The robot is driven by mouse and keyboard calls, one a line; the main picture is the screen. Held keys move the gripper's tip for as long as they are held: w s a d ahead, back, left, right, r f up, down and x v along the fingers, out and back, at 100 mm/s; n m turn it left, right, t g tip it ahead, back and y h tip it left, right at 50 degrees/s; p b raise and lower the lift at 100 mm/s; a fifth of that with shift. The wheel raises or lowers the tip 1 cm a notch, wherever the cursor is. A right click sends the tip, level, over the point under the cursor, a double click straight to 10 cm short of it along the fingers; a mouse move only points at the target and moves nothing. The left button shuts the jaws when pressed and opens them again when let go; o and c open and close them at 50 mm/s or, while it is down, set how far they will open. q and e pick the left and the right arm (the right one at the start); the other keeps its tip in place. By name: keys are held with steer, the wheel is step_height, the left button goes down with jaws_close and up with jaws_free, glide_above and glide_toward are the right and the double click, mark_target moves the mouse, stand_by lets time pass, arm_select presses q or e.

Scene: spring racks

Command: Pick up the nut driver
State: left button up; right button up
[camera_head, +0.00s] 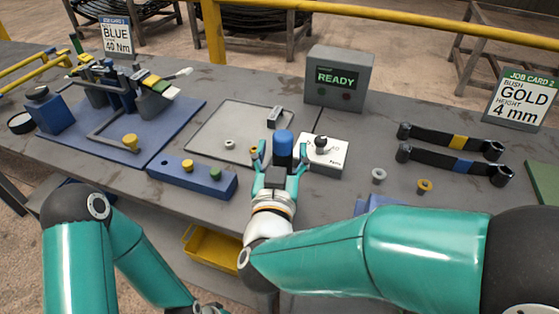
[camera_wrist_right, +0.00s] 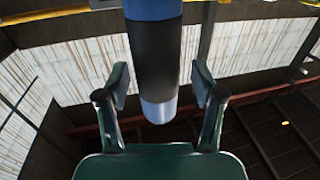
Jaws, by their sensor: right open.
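What looks like the nut driver (camera_head: 283,146), with a blue rounded top, stands between the two fingers of my right gripper (camera_head: 280,155) in the head view. In the right wrist view the same tool (camera_wrist_right: 156,60) shows as a cylinder with a blue part, a black middle and a pale metallic end. The right gripper (camera_wrist_right: 160,88) is open around it, with a visible gap on both sides of the cylinder.
A white block with a black knob (camera_head: 322,155) stands just right of the right gripper. A blue block with knobs (camera_head: 195,180) lies to its left. A grey READY box (camera_head: 338,78) stands behind. Two dark wrenches (camera_head: 450,140) lie at the right.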

steer(key=shift+w+d, duration=0.1)
steer(key=shift+s+r, duration=0.15)
steer(key=shift+s, duration=0.05)
steer(key=shift+c, duration=0.2)
steer(key=shift+w, duration=0.15)
steer(key=c, duration=0.5)
jaws_close()
steer(key=shift+r, duration=0.1)
steer(key=shift+r, duration=0.15)
